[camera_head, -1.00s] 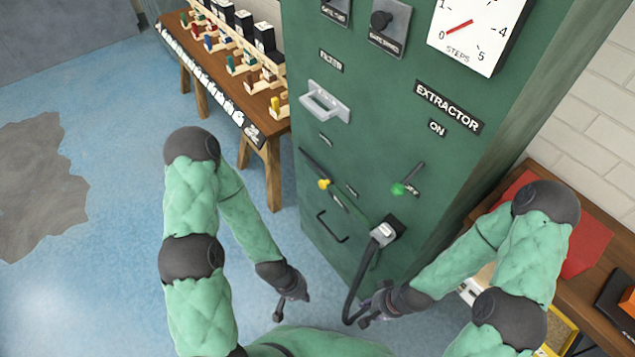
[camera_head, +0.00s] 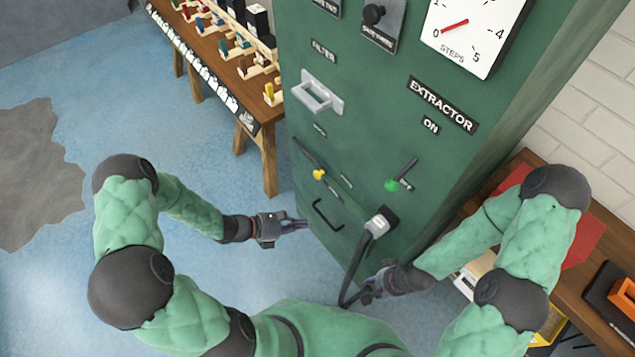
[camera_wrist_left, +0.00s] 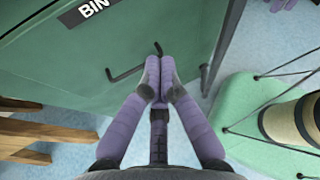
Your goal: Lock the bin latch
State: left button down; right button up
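The green extractor cabinet (camera_head: 360,130) stands ahead. Low on its front is a dark bent handle (camera_head: 328,215). A BIN label (camera_wrist_left: 93,7) is near this handle (camera_wrist_left: 125,75) in the left wrist view. A yellow-knobbed lever (camera_head: 319,175) sits above the handle; no readable label marks the latch. My left gripper (camera_head: 303,224) points at the cabinet's lower left. In the left wrist view its purple fingers (camera_wrist_left: 160,72) are together, with nothing visible between them, tips close to the handle; contact is unclear. My right gripper (camera_head: 366,290) hangs low beside the hose, its fingers unclear.
A grey plug (camera_head: 378,224) with a black hose (camera_head: 356,262) joins the cabinet right of the handle. A green-knobbed lever (camera_head: 392,185) is above it. A wooden table (camera_head: 262,112) stands at left, a bench (camera_head: 592,265) at right. Blue floor (camera_head: 225,260) is clear at left.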

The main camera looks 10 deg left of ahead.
pick_arm(q)
jog(key=w+a+r+n+t, duration=0.3)
jog(key=w+a+t, duration=0.1)
jog(key=shift+w+y, duration=0.25)
jog(key=shift+y, duration=0.15)
jog(key=b+x, duration=0.3)
jog(key=x, duration=0.7)
jog(key=r, duration=0.3)
jog(key=shift+w+a+r, duration=0.3)
jog(key=shift+a+r, duration=0.1)
jog(key=shift+r+n+p, duration=0.25)
jog(key=shift+n+p, duration=0.05)
jog(key=shift+n, duration=0.1)
